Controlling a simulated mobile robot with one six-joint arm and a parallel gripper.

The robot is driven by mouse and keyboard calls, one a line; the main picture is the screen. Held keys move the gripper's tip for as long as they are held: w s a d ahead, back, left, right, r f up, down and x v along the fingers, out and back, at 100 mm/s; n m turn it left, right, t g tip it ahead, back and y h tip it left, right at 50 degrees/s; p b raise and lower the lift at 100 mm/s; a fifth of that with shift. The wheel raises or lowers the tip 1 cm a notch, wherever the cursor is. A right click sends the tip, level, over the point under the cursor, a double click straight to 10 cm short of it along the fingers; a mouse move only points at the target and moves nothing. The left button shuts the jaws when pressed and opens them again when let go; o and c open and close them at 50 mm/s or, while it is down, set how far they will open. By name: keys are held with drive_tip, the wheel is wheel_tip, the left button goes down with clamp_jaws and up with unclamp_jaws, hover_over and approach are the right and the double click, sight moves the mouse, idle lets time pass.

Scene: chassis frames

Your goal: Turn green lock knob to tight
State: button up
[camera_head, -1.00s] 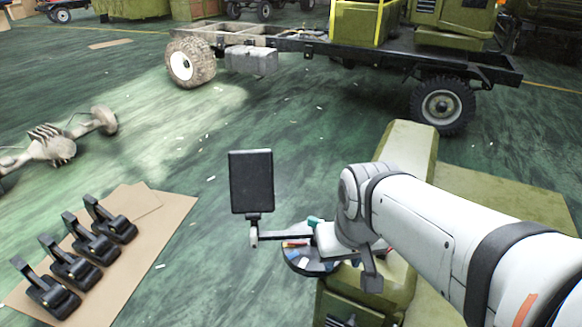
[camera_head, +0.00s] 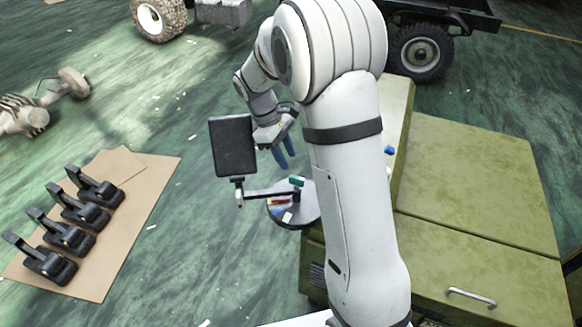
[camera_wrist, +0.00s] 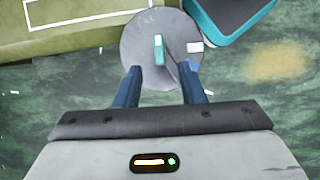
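The green lock knob (camera_head: 297,182) is a small teal bar on the arm beside a round dark disc (camera_head: 280,218). In the wrist view the knob (camera_wrist: 158,50) stands nearly upright in the picture, over the grey disc (camera_wrist: 135,45). My gripper (camera_head: 286,158) has blue fingers and hangs above and slightly left of the knob. In the wrist view my gripper (camera_wrist: 160,68) is open, with the knob between and beyond its fingertips, not touched. I cannot read tight or loose marks.
A dark screen (camera_head: 232,146) on a thin arm stands left of the knob; its teal edge shows in the wrist view (camera_wrist: 235,30). An olive cabinet (camera_head: 480,190) is at right. Black pedals (camera_head: 65,235) lie on cardboard at left.

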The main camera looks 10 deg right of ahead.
sight(296, 177)
drive_tip(key=x, duration=0.7)
drive_tip(key=shift+f+p, duration=0.35)
drive_tip(key=shift+f, duration=0.05)
